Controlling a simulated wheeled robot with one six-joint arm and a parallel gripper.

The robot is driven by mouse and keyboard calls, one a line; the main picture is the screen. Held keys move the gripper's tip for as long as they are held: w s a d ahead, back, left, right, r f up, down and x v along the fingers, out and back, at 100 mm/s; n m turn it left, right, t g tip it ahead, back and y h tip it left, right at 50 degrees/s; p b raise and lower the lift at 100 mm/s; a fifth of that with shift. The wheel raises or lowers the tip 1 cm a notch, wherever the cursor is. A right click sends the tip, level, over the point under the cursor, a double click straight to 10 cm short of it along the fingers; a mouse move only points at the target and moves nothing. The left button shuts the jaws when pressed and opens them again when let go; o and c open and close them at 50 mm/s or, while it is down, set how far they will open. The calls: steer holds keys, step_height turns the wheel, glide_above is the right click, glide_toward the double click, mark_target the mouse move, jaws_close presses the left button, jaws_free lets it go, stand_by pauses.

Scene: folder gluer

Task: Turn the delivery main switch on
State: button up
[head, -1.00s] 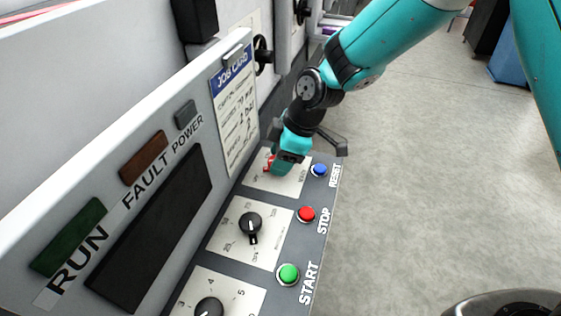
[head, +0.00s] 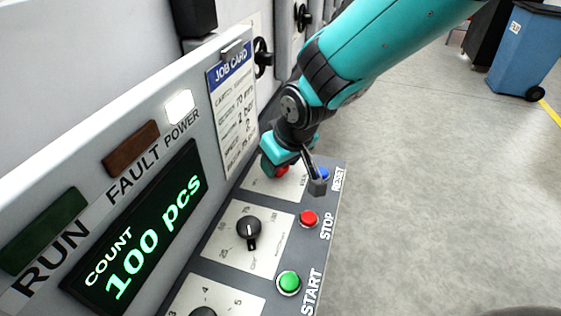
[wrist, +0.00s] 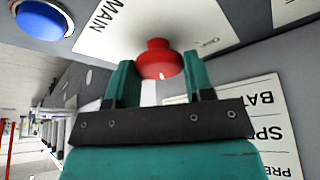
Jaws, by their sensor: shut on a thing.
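The main switch is a red knob (wrist: 158,60) on a white plate marked MAIN, seen upside down in the wrist view. In the head view a bit of its red (head: 283,170) shows under my wrist, at the far end of the panel. My gripper (wrist: 158,75) has its two teal fingers on either side of the red knob and is shut on it. The POWER lamp (head: 179,107) is lit white. The display (head: 140,235) reads COUNT 100 pcs.
The blue RESET button (head: 321,173) is close beside my gripper. The red STOP button (head: 308,219), green START button (head: 288,282) and a black dial (head: 248,230) are nearer. The job card (head: 233,110) hangs on the upright panel. The RUN and FAULT lamps are dark.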

steer(key=shift+m+h, duration=0.4)
steer(key=shift+m, duration=0.7)
steer(key=o, duration=0.9)
steer(key=b+v, duration=0.1)
steer(key=v, duration=0.7)
steer(key=b+v, duration=0.1)
steer(key=v, duration=0.8)
steer(key=shift+s+a+r, duration=0.1)
steer(key=shift+s+r, duration=0.05)
steer(key=shift+s, duration=0.15)
